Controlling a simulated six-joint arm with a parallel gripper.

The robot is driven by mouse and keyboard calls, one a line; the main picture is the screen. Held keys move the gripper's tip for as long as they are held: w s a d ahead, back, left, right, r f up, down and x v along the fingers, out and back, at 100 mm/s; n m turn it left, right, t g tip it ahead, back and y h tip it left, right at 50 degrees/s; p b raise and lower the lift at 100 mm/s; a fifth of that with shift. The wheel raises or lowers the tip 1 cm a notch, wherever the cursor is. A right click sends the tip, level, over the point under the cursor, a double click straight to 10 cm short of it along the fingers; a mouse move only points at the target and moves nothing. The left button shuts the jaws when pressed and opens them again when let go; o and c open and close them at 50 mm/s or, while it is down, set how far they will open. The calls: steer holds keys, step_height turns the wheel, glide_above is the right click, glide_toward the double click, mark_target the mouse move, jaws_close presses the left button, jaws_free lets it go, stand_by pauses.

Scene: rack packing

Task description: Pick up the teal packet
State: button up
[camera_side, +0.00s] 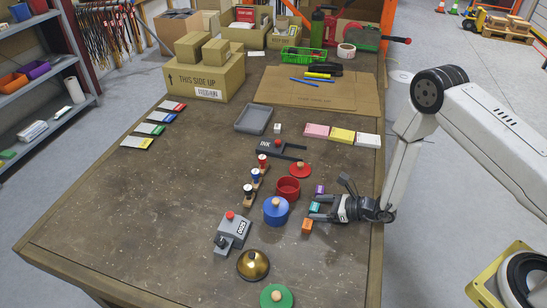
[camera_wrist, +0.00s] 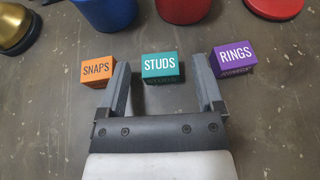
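The teal packet (camera_wrist: 161,68), labelled STUDS, is a small box on the table in the wrist view. It also shows in the side view (camera_side: 315,207). My gripper (camera_wrist: 165,78) is open and low over the table. Its fingers lie to the left and right of the teal packet, with gaps on both sides. I cannot tell how far the packet lies between the fingers. The orange SNAPS packet (camera_wrist: 97,70) is just outside the left finger. The purple RINGS packet (camera_wrist: 232,57) is just outside the right finger.
The blue pot (camera_side: 276,212) and red pot (camera_side: 288,189) stand beyond the packets. A red lid (camera_side: 300,170) and a brass bell (camera_side: 253,265) are nearby. Coloured cards lie at the left, where much of the table (camera_side: 130,220) is clear.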

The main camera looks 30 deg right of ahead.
jaws_close()
steer(key=shift+r, duration=0.15)
steer(key=shift+r, duration=0.7)
steer(key=s+d+r, duration=0.2)
steer(key=s+r, duration=0.9)
steer(key=s, duration=0.2)
steer(key=shift+s+r, duration=0.15)
steer(key=shift+s, duration=0.25)
